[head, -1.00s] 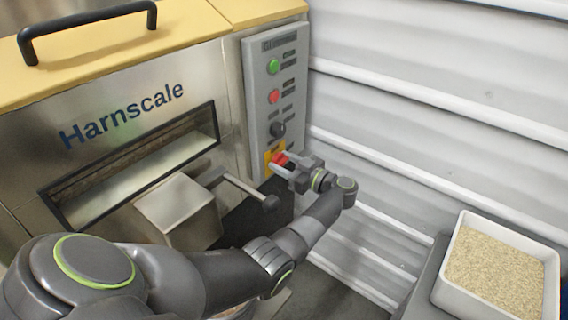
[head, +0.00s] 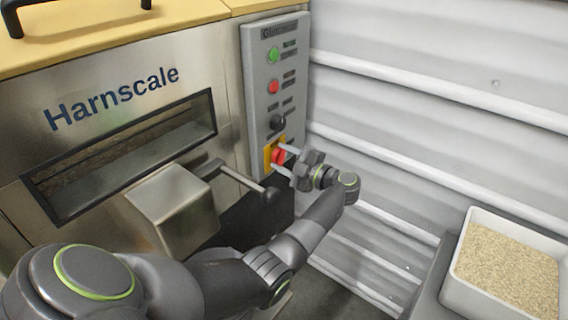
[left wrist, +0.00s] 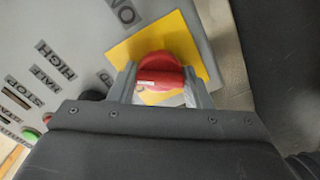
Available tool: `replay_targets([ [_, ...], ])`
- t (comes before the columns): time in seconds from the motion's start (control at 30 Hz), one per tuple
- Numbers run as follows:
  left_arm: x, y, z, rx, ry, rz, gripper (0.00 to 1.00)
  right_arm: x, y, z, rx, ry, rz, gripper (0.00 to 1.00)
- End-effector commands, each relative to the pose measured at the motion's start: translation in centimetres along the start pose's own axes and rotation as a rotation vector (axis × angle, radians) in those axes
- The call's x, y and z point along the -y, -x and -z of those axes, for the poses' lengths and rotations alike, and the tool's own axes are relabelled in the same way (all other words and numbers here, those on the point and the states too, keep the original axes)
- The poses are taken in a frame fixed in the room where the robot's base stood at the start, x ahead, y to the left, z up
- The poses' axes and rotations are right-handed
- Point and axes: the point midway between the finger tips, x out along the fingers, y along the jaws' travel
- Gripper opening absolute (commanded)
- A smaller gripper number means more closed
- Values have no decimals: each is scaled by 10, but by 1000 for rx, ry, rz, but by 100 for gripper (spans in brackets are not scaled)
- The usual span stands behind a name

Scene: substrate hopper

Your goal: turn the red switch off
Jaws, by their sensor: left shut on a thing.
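The red switch (head: 278,156) is a rotary knob on a yellow plate (head: 267,158), low on the grey control panel (head: 260,95). My left gripper (head: 284,160) is at the panel from the right, shut on the red switch, with one finger on each side of it. In the left wrist view the red knob (left wrist: 160,70) sits between the two grey fingers (left wrist: 162,88), over the yellow plate (left wrist: 190,35). The knob has a pale mark on its face. Part of the knob is hidden by the gripper. My right gripper is not in view.
Above the switch are a black knob (head: 278,122), a red button (head: 273,87) and a green button (head: 272,55). A lever (head: 240,180) sticks out below and left of my gripper. A white tray of grain (head: 508,262) stands at lower right, by a corrugated wall (head: 430,100).

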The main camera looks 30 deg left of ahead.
Motion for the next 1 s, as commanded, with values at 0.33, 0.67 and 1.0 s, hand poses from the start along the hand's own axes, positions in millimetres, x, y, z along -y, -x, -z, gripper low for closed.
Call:
replay_targets([
  [0.33, 4, 0, -2, 0, 288, 1, 21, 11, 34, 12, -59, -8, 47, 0],
  [0.67, 2, 0, -1, -1, 445, 2, 21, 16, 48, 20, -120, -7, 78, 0],
  [1.0, 2, 0, 0, -1, 487, 2, 21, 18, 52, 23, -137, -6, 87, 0],
])
